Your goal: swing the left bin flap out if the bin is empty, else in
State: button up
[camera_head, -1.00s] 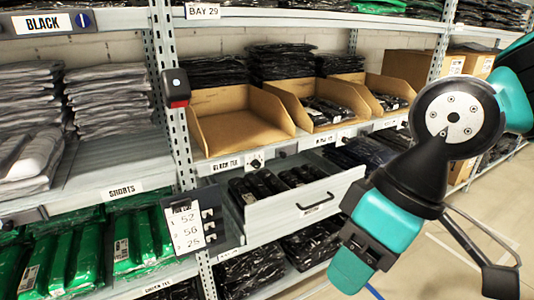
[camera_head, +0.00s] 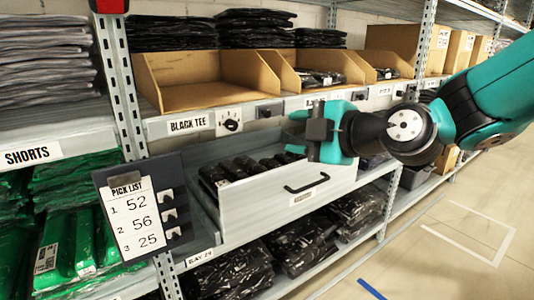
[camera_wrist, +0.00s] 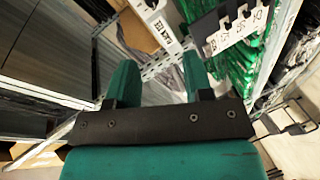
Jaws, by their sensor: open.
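The left cardboard bin (camera_head: 200,97) stands on the upper shelf at the left in the head view; its visible inside is empty. Below it, the shelf edge carries a BLACK TEE label (camera_head: 189,124), a white plate with a black knob (camera_head: 230,124) and a small grey block (camera_head: 268,110). I cannot tell which part is the flap. My gripper (camera_head: 291,133) is open and empty, pointing left, to the right of these parts and in front of the shelf edge. Its two teal fingers stand apart in the wrist view (camera_wrist: 160,78).
A drawer (camera_head: 290,195) with dark packages stands pulled out below my gripper. A pick list board (camera_head: 138,215) juts out at left. The middle bin (camera_head: 330,67) and right bin (camera_head: 375,74) hold black packages. The aisle floor at right is free.

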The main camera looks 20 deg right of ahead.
aim_at(268, 115)
jog(key=w+d+f+n+t+h+b, duration=0.2)
jog(key=w+d+t+b, duration=0.1)
jog(key=d+t, duration=0.15)
jog(key=shift+g, duration=0.35)
jog(key=p+x, duration=0.2)
jog(key=x, duration=0.3)
jog(key=p+x, duration=0.1)
jog(key=x, duration=0.5)
jog(key=p+x, duration=0.2)
jog(key=x, duration=0.3)
jog(key=shift+w+d+r+p, duration=0.1)
jog(key=shift+w+d+p, duration=0.15)
jog(key=shift+w, duration=0.25)
jog(key=c, duration=0.9)
jog(key=shift+a, duration=0.1)
grip_shut()
